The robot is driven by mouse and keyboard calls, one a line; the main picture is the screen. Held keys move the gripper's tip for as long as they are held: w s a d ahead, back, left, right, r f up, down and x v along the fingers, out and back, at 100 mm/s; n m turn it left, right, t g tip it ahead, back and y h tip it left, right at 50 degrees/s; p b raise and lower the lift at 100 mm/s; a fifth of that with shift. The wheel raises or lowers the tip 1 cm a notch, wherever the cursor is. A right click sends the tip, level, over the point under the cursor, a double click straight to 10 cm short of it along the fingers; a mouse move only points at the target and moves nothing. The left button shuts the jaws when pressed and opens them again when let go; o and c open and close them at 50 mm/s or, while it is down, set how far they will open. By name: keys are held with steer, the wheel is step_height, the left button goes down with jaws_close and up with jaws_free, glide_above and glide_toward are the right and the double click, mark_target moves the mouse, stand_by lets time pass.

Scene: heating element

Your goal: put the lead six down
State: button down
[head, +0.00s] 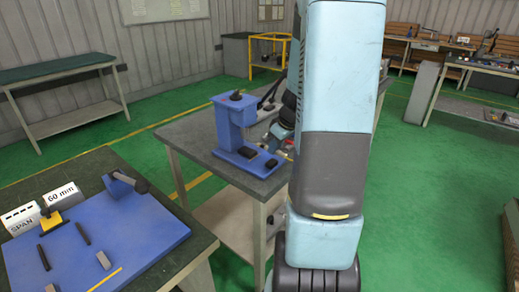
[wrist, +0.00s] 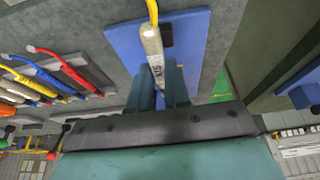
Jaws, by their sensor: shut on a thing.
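My gripper (wrist: 165,82) is shut on the lead six (wrist: 153,45), a pale cylinder with dark lettering and a yellow cable (wrist: 152,12) running off the top of the wrist view. The lower end of the cylinder sits between the fingers. The gripper is over the edge of a blue board (wrist: 200,50) on the grey table; whether the lead touches the board I cannot tell. In the head view my arm hides most of the gripper and the held lead is not clear.
Several coloured leads, including a red one (wrist: 65,70), lie in a row left in the wrist view. In the head view, a blue stand (head: 235,125) is on the grey table (head: 190,130). A blue board (head: 120,240) with small parts lies on the nearer table, left. Green floor is clear at right.

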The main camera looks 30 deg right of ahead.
mark_target(262, 145)
steer(key=w, duration=0.2)
steer(key=w+a, duration=0.1)
steer(key=w, duration=0.1)
steer(key=w+a, duration=0.1)
steer(key=w, duration=0.1)
steer(key=shift+w+a+f, duration=0.15)
steer(key=shift+w, duration=0.05)
steer(key=shift+f, duration=1.65)
steer(key=shift+f, duration=0.25)
steer(key=c, duration=1.1)
jaws_free()
steer(key=shift+r, duration=0.15)
